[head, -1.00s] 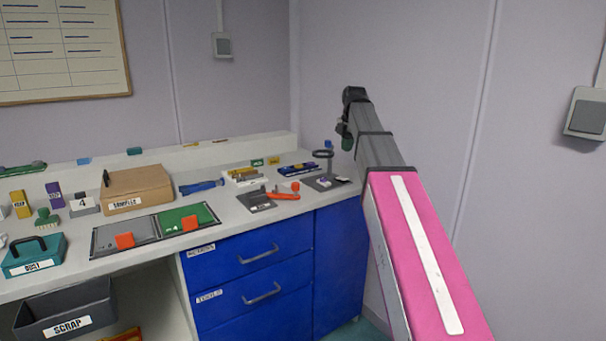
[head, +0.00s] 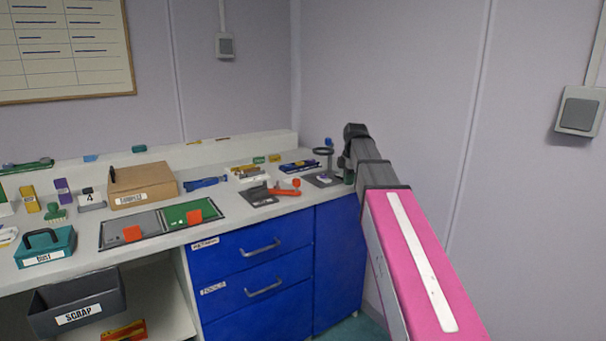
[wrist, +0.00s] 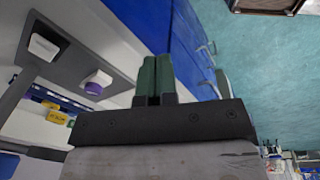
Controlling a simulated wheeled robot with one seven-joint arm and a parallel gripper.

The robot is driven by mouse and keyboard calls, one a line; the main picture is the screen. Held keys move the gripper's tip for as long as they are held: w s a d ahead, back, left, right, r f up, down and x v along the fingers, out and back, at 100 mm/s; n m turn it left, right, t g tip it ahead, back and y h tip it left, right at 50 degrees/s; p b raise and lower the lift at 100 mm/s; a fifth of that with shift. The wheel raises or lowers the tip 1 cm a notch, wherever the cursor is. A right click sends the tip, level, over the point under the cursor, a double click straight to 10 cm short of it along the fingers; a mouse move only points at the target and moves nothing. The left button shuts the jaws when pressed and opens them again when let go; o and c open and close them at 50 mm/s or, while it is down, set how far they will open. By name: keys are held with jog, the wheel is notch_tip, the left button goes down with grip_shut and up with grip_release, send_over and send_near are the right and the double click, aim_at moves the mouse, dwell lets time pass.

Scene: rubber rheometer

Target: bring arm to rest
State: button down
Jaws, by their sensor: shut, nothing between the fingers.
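My arm stretches out from the lower right in the head view, its pink link nearest and grey links beyond. My gripper (head: 349,177) hangs at the arm's far end by the right end of the bench, small and partly hidden by the arm. In the wrist view the two green fingers of my gripper (wrist: 157,76) lie side by side, closed together with nothing between them. Blue cabinet fronts (wrist: 155,22) show beyond them.
The white bench (head: 228,203) carries a brown sample box (head: 143,188), a teal dust box (head: 45,248), grey and green mats and small tools. Blue drawers (head: 255,268) stand below. A grey scrap bin (head: 78,300) sits at lower left.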

jog(key=s+f+m, duration=0.6)
jog(key=s+f, duration=0.1)
jog(key=f, duration=0.4)
jog(key=s+d+f+m, duration=0.1)
jog(key=s+f+m, duration=0.6)
jog(key=f, duration=0.4)
jog(key=s+d+f+m+g, duration=0.1)
jog(key=s+f+m, duration=0.5)
jog(key=s+f, duration=0.3)
notch_tip(320, 180, down, 3)
jog(key=shift+f+h, duration=0.1)
jog(key=shift+h, duration=0.2)
jog(key=shift+s+d, duration=0.1)
